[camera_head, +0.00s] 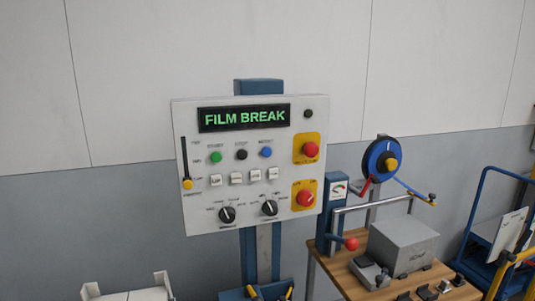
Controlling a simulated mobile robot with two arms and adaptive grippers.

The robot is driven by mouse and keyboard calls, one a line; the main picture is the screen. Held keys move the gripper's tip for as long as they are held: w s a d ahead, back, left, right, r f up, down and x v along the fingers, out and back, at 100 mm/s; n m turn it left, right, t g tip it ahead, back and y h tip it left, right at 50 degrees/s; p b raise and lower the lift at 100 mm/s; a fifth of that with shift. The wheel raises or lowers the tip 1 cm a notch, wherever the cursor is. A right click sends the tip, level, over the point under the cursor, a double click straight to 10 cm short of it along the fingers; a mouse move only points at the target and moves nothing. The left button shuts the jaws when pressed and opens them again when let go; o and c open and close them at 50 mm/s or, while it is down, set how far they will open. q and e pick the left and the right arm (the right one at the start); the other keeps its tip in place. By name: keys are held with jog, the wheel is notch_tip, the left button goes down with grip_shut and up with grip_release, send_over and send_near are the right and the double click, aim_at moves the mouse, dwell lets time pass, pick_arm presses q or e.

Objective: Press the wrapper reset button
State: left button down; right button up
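A light grey control panel (188,218) stands upright on a blue post (249,259). Its display (243,117) reads FILM BREAK in green letters. Below the display is a row of three round buttons: green (215,158), black (241,154) and blue (266,152). The small label above the blue button is blurred but looks like RESET. Nothing touches or covers the blue button. Neither of my grippers can be made out in the head view.
Two red mushroom buttons (311,149) (305,198) sit on yellow plates at the panel's right. Black knobs (227,214) (269,208) and white keys lie lower. A wooden bench (345,276) with a grey box (403,245) and a blue wheel (379,149) stands right. The panel's front is clear.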

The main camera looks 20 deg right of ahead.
grip_shut()
dwell(1.1)
